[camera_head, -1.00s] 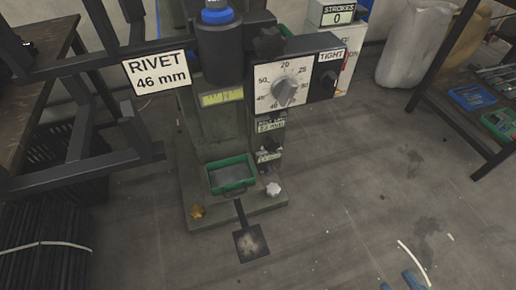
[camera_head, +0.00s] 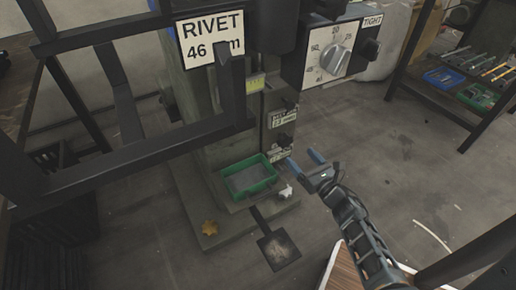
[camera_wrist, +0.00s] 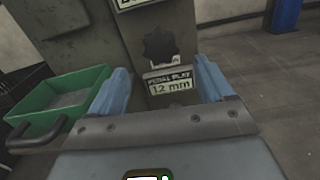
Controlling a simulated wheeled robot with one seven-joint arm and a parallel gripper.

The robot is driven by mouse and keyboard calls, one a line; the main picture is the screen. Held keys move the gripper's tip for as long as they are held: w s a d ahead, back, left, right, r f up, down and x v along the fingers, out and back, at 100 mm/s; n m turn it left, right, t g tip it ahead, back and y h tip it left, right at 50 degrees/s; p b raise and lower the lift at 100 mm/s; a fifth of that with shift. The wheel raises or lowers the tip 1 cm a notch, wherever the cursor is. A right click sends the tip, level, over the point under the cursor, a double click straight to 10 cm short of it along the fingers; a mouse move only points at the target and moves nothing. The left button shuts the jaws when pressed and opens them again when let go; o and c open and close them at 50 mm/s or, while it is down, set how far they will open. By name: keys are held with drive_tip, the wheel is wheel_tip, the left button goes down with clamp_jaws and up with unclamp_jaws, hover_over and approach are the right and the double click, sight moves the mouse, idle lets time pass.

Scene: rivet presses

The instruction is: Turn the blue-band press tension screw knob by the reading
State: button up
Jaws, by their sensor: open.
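The press (camera_head: 225,165) stands in the middle of the head view; its blue band is outside the current frames. Its side box carries a white dial with a grey pointer knob (camera_head: 335,60) and a dark knob (camera_head: 369,48) under a "TIGHT" label. Lower down, a dark lobed knob (camera_head: 284,141) sits by small label plates; a lobed knob (camera_wrist: 159,46) shows in the wrist view above a "PEDAL PLAY 12 mm" plate (camera_wrist: 168,82). Which knob is the tension screw is unclear.
A sign (camera_head: 212,38) reads "RIVET 46 mm", partly covered by a dark frame. A tool shelf (camera_head: 460,115) stands right.

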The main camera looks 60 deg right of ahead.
sight(287, 143)
drive_tip(key=shift+n, duration=0.5)
drive_tip(key=b+x, duration=0.1)
drive_tip(key=x, duration=0.8)
drive_tip(key=shift+f, duration=0.2)
drive_tip(key=shift+c, duration=0.2)
drive_tip(key=c, duration=1)
